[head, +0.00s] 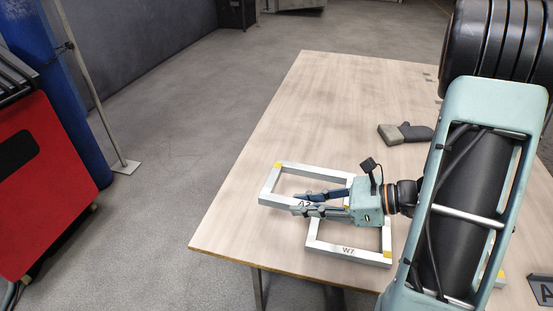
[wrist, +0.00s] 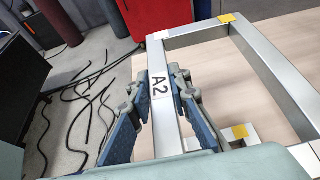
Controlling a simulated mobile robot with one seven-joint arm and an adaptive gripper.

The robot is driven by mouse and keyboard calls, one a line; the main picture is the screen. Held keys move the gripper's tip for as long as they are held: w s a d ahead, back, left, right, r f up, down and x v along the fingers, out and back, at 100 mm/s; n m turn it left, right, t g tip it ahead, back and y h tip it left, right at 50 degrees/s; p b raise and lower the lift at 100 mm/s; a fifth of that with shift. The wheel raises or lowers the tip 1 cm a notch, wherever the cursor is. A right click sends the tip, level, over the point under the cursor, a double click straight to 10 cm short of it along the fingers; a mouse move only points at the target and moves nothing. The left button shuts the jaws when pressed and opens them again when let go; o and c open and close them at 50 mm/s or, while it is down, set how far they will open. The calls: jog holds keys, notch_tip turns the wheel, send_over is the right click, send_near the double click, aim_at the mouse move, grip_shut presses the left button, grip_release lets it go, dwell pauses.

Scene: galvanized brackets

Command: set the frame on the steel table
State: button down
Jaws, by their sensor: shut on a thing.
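My gripper (head: 303,202) is shut on one bar of a light-metal rectangular frame (head: 269,184) marked A2, with yellow corner patches. In the wrist view the two blue-padded fingers (wrist: 158,82) straddle the bar of the A2 frame (wrist: 187,137) beside its label. The A2 frame is roughly level over the wood-topped table (head: 318,85); I cannot tell whether it touches anything below. A second frame (head: 375,257), marked W7, lies on the table, partly under the A2 frame and my gripper. No table with a plainly steel top shows.
The table's far and left parts are clear. A red cabinet (head: 50,185) and blue cylinder (head: 62,95) stand left, across open floor.

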aim_at(310, 170)
jog(key=w+d+m+t, duration=0.1)
jog(key=w, duration=0.2)
jog(key=w+r+t, duration=0.1)
jog(key=w, duration=0.2)
jog(key=w+d+r+m+h, duration=0.1)
jog(key=w, duration=0.1)
jog(key=shift+w+d+r+m+t, duration=0.25)
jog(key=shift+w+d+m+t, duration=0.05)
jog(key=shift+w+d+t, duration=0.1)
notch_tip(310, 170, up, 15)
jog(key=p, duration=2.2)
jog(key=shift+r, duration=0.2)
